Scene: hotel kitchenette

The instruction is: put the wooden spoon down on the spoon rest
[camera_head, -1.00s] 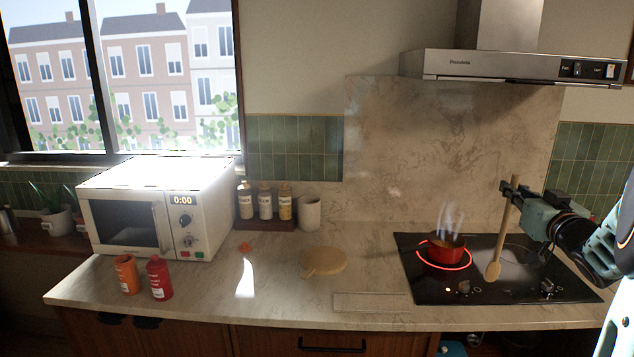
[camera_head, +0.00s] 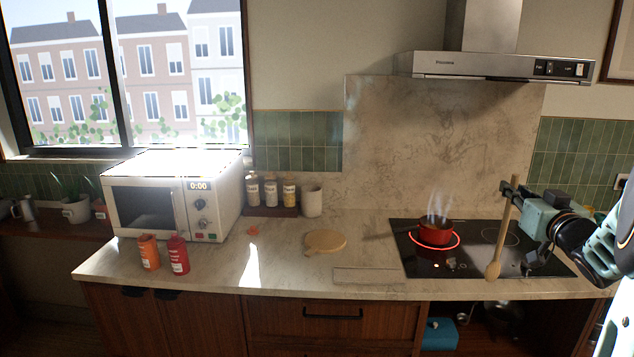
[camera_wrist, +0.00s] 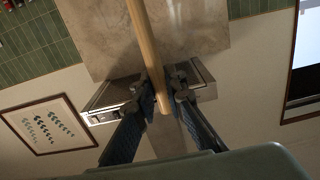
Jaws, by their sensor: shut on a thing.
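The wooden spoon (camera_head: 499,237) hangs upright, bowl down, in front of the cooktop's right half in the head view. My gripper (camera_head: 510,190) is shut on its upper handle. In the wrist view the handle (camera_wrist: 144,40) passes between both fingers of my gripper (camera_wrist: 158,88). No plainly spoon-shaped rest shows. A round pale wooden piece with a short handle (camera_head: 325,241) and a thin pale rectangular slab (camera_head: 368,275) lie on the counter left of the cooktop. I cannot tell which, if either, is the spoon rest. The spoon is apart from both.
A steaming red pot (camera_head: 435,233) stands on a glowing ring of the black cooktop (camera_head: 420,265). A microwave (camera_head: 175,195), orange bottle (camera_head: 148,252), red bottle (camera_head: 178,255), jars (camera_head: 271,192) and a cup (camera_head: 312,201) stand left. The range hood (camera_head: 495,66) hangs above. Marble counter (camera_head: 290,270) is bare around the slab.

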